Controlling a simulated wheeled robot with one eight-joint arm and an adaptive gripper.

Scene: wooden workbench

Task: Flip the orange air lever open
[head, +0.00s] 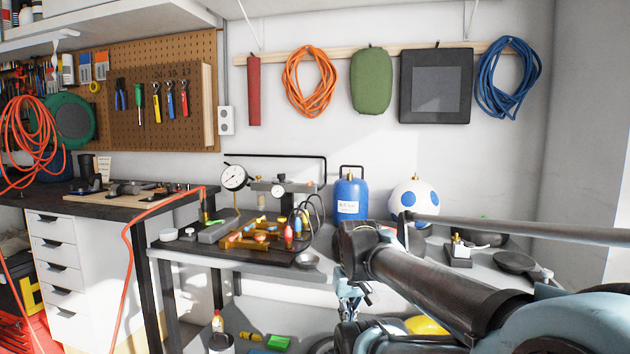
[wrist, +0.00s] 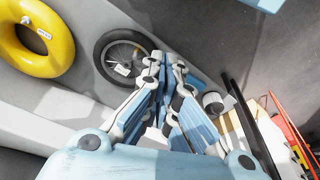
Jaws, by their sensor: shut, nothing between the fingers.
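A brass manifold (head: 252,240) with several small coloured handles, orange ones among them, lies on a dark mat on the workbench in the head view. The handles are too small for me to tell which one is the orange air lever, or how it is set. My gripper (head: 349,307) is low in front of the bench, right of the manifold and apart from it. In the wrist view my gripper (wrist: 170,65) has its fingers together, with nothing between them, pointing down past the bench toward the floor. The manifold is not in the wrist view.
A blue tank (head: 350,198) and a white ball with blue spots (head: 425,190) stand behind my arm. A dial gauge (head: 234,177) stands behind the manifold. An orange hose (head: 128,245) hangs at left. A yellow ring (wrist: 62,62) and wheel (wrist: 98,57) lie below.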

